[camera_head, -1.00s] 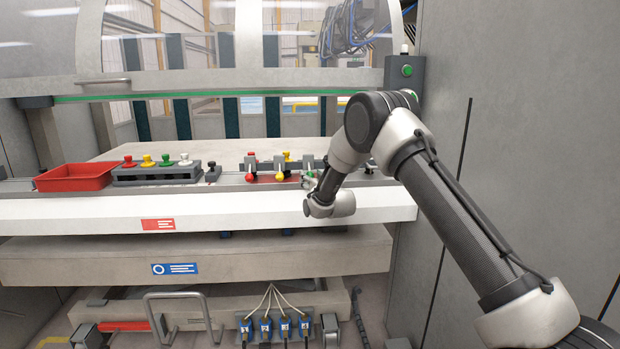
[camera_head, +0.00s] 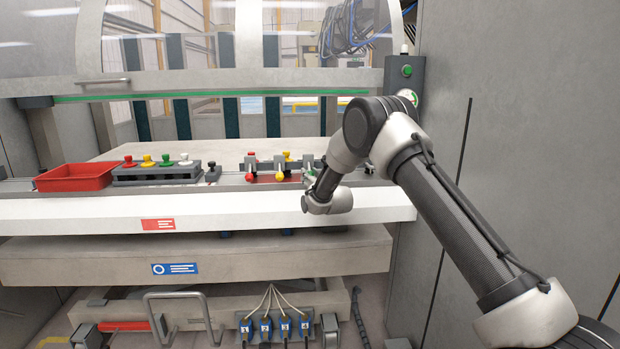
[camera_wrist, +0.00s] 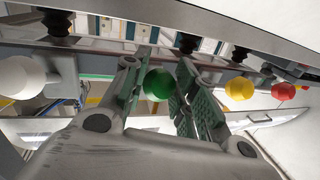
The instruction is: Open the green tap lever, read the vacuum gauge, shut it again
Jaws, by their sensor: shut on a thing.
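In the wrist view the green ball knob (camera_wrist: 158,84) of the tap lever sits between the two fingers of my gripper (camera_wrist: 160,92), which is shut on it. In the head view my wrist hides most of the gripper and the green lever. Red (camera_head: 249,177) and yellow (camera_head: 279,175) tap knobs stand just left of my wrist. A round white and green face (camera_head: 408,97), possibly the vacuum gauge, shows partly behind my arm at the right post. It is too small to read.
A red tray (camera_head: 75,178) and a grey rack (camera_head: 155,176) with several coloured knobs stand left on the ledge. A white ball knob (camera_wrist: 20,78) is left of my fingers in the wrist view. A grey wall (camera_head: 530,120) is close on the right.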

